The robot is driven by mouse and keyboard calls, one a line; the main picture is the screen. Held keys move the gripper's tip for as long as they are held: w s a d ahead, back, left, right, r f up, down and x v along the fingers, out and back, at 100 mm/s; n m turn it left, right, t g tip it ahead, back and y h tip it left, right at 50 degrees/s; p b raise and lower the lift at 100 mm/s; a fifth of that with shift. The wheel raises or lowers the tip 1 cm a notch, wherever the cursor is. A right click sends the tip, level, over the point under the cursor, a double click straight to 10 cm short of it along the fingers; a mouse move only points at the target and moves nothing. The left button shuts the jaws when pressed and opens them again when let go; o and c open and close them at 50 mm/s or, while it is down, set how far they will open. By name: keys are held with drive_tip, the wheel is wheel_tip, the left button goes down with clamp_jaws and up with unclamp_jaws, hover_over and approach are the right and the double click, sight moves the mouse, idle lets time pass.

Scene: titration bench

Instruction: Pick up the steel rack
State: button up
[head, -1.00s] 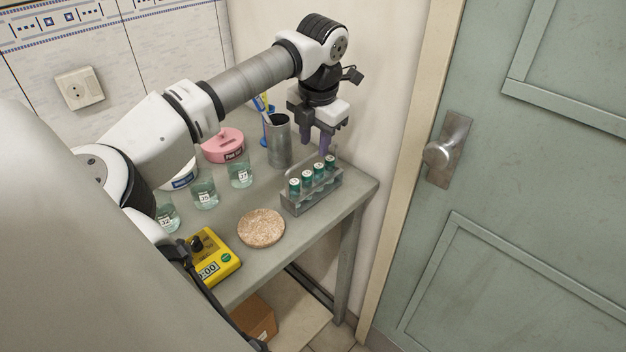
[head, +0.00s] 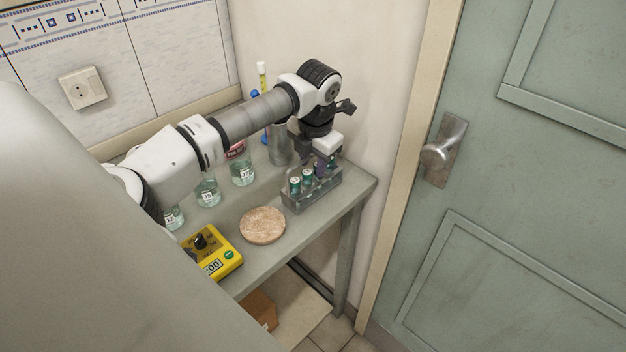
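The steel rack (head: 312,196) stands on the bench near its right edge and holds several teal-capped vials (head: 308,176). My gripper (head: 322,165) is lowered over the rack's back right part, pointing down. A purple finger shows among the vials, close to the rack's upper part. The gripper hides some of the vials and the rack's back. Whether the fingers touch the rack, or are closed on it, I cannot tell.
Glass beakers (head: 242,172) and a metal cup (head: 280,150) stand behind. The wall is close on the right; the bench (head: 285,247) is bare in front.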

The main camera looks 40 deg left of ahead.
drive_tip(key=shift+f+b, duration=0.25)
drive_tip(key=shift+b, duration=0.2)
drive_tip(key=shift+c, duration=0.2)
clamp_jaws()
idle(1.5)
